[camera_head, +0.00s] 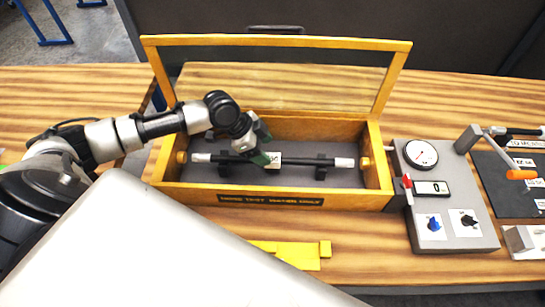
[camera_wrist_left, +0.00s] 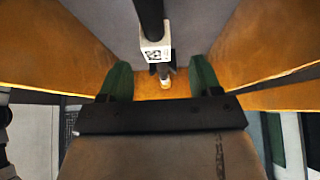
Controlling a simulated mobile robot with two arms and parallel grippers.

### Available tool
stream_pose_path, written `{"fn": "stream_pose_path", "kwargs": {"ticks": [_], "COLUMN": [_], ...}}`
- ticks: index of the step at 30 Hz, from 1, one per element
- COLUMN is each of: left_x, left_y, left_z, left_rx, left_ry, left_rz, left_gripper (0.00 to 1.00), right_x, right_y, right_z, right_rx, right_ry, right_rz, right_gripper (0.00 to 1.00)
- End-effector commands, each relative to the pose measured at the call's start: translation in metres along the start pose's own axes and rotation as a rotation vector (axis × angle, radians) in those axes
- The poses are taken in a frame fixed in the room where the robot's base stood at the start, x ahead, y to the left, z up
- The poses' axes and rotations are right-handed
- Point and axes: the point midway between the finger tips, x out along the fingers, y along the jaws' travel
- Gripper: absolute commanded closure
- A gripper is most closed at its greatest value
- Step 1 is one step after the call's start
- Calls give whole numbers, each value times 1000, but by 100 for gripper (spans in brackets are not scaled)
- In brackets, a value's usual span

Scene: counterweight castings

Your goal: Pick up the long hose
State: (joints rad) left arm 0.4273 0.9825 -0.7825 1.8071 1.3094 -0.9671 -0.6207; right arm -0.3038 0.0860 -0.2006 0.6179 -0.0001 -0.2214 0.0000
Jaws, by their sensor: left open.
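The long hose (camera_head: 306,161) is black with pale metal ends and lies across the wooden test box, on dark supports inside it. A white label (camera_head: 272,160) sits near its middle. My left gripper (camera_head: 261,146) reaches into the box from above, at the hose's middle beside the label. In the left wrist view its green fingers (camera_wrist_left: 158,72) are apart, and the hose (camera_wrist_left: 150,16) with its printed label (camera_wrist_left: 155,50) runs in line with the gap between them. I cannot tell how far the fingertips are from the hose. My right gripper is not in view.
The box (camera_head: 205,194) has a raised, framed clear lid (camera_head: 275,42) behind the hose. A grey gauge panel (camera_head: 455,222) with a dial stands right of the box. An orange-handled lever (camera_head: 521,174) is farther right. A yellow piece (camera_head: 290,249) lies in front.

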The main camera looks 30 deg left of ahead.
Motion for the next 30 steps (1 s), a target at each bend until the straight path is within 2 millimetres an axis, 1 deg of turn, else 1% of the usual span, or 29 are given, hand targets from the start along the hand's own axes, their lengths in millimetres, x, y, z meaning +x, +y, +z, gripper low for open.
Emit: {"fn": "stream_pose_path", "kwargs": {"ticks": [1, 5, 6, 9, 12, 18, 28, 30], "left_x": [4, 23, 30, 42, 47, 48, 48, 47], "left_y": [1, 5, 5, 4, 4, 4, 4, 3], "left_z": [-2, -2, -1, 0, 1, 1, 1, 0], "left_rx": [-2, -2, -2, -1, 0, 1, 0, 1], "left_ry": [0, 0, 0, 1, -1, -2, -1, 1], "left_rz": [3, 3, 3, 1, 0, 0, 0, -1], "left_gripper": [36, 36, 36, 36, 36, 36, 87, 87], "right_x": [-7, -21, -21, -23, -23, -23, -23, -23], "right_y": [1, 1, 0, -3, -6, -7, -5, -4], "right_z": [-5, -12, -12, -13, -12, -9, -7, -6], "right_rx": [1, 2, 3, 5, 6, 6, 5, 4], "right_ry": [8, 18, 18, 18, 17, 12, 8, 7], "right_rz": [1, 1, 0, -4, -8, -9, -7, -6], "right_gripper": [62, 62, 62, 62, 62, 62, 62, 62]}}
